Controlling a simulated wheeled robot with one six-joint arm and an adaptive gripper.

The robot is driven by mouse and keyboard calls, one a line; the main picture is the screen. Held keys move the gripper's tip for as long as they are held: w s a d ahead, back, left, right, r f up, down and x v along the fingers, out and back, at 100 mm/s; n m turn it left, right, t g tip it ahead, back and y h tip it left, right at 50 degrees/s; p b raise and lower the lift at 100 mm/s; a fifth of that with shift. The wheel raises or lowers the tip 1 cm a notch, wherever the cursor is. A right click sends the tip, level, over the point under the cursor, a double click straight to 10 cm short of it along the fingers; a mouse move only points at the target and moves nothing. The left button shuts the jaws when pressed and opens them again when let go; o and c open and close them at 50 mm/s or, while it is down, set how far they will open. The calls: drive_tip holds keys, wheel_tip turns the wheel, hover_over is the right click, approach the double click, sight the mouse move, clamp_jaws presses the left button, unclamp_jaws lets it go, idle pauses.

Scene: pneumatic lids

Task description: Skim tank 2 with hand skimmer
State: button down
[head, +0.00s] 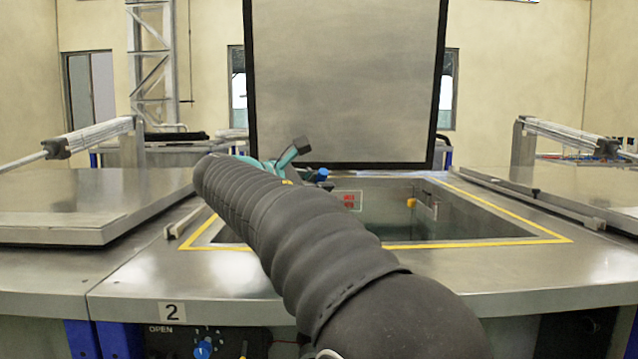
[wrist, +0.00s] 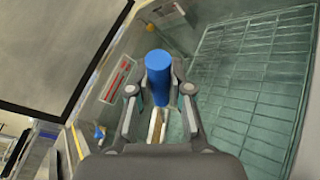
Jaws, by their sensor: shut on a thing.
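Tank 2 (head: 460,244) is open, with a yellow border around its rim and its lid (head: 345,85) standing upright behind it. A label "2" (head: 173,312) is on its front. My gripper (wrist: 160,92) is shut on the hand skimmer, whose blue handle end (wrist: 158,66) sticks up between the fingers. The blue end also shows in the head view (head: 321,174), over the far left part of the opening. The rest of the skimmer is mostly hidden by my gripper and arm. A grid (wrist: 250,80) shows inside the tank in the wrist view.
Closed lids stand on both sides, the left lid (head: 80,200) and the right lid (head: 560,200), each with a cylinder strut. A red-marked sign (head: 349,201) is on the tank's inner wall. An orange fitting (head: 411,203) is at the far wall.

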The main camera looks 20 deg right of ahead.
drive_tip(key=shift+r, duration=0.1)
idle(0.4)
wheel_tip(320, 180, up, 13)
idle(1.2)
idle(0.3)
